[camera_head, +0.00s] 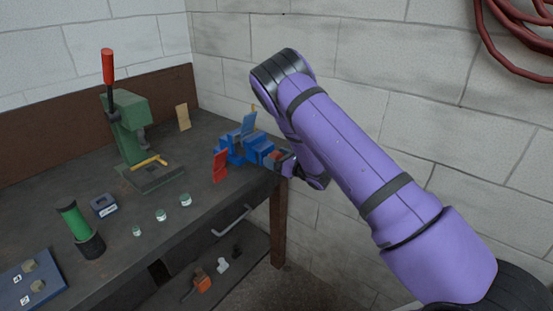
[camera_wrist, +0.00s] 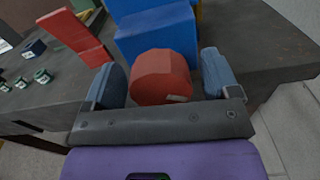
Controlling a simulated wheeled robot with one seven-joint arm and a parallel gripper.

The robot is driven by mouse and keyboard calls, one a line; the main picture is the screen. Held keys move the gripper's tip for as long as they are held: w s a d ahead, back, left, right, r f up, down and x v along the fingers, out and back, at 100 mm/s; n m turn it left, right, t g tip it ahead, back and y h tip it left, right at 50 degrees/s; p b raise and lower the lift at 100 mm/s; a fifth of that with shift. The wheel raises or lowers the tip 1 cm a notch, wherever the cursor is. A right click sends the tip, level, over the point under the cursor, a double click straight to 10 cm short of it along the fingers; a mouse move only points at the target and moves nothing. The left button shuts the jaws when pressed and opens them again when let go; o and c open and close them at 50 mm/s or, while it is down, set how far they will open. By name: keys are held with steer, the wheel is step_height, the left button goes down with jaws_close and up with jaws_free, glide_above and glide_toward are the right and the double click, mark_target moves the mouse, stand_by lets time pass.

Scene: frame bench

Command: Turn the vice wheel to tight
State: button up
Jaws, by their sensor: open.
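The blue vice (camera_head: 247,146) stands at the right end of the dark workbench, and its blue body (camera_wrist: 155,32) fills the top of the wrist view. The vice wheel (camera_wrist: 160,77) is a red, faceted round knob on the vice's near face. My gripper (camera_wrist: 168,80) is open with its two blue-grey fingers on either side of the wheel. A gap shows on both sides, so the fingers look apart from it. In the head view my gripper (camera_head: 285,163) is small and partly hidden at the vice's front. A pale mark shows low on the wheel.
A red upright plate (camera_head: 220,165) stands left of the vice, close to it; it also shows in the wrist view (camera_wrist: 76,37). A green press (camera_head: 125,125) with a red-handled lever stands farther left. Several small jars (camera_head: 161,215) sit on the bench (camera_head: 120,262). A wall is behind.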

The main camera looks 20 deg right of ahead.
steer(key=c, duration=0.9)
steer(key=shift+m, duration=0.3)
